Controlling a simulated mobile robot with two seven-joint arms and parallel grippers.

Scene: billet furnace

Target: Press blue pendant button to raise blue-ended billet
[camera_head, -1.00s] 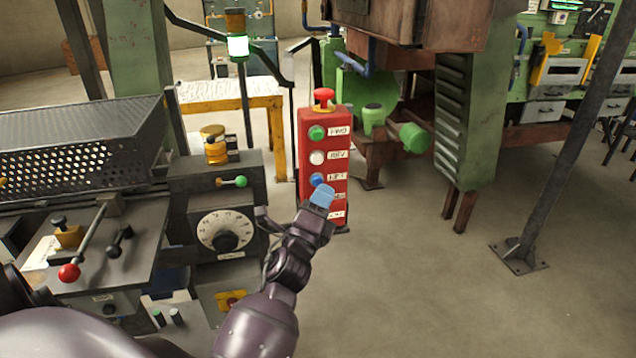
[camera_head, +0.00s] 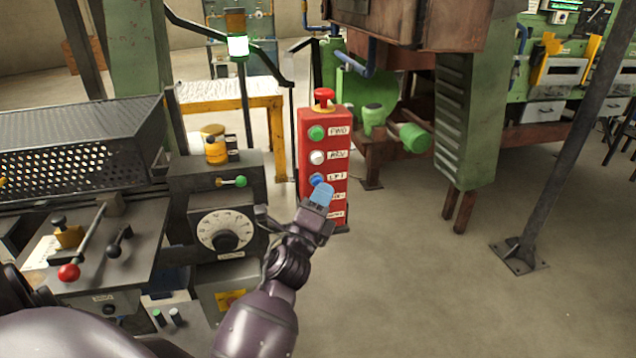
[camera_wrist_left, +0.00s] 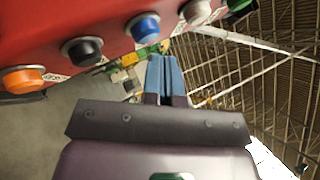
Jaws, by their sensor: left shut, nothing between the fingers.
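The red pendant box (camera_head: 310,140) stands upright with a column of buttons and a red mushroom knob on top. Its blue button (camera_head: 316,179) shows just above my left gripper (camera_head: 321,193); it also shows in the left wrist view (camera_wrist_left: 143,27). My left gripper has blue fingertips, is shut and empty, and points at the pendant face. In the left wrist view the fingertips (camera_wrist_left: 164,60) sit close to the blue button with a small gap in the picture. The gripper hides the lower buttons in the head view. I cannot pick out the blue-ended billet. My right gripper is not in view.
A grey control console with a dial (camera_head: 222,231) and levers stands left of the pendant. A green machine (camera_head: 465,110) stands behind at right. A dark slanted post (camera_head: 565,150) has its foot on the floor. The floor (camera_head: 420,290) between is clear.

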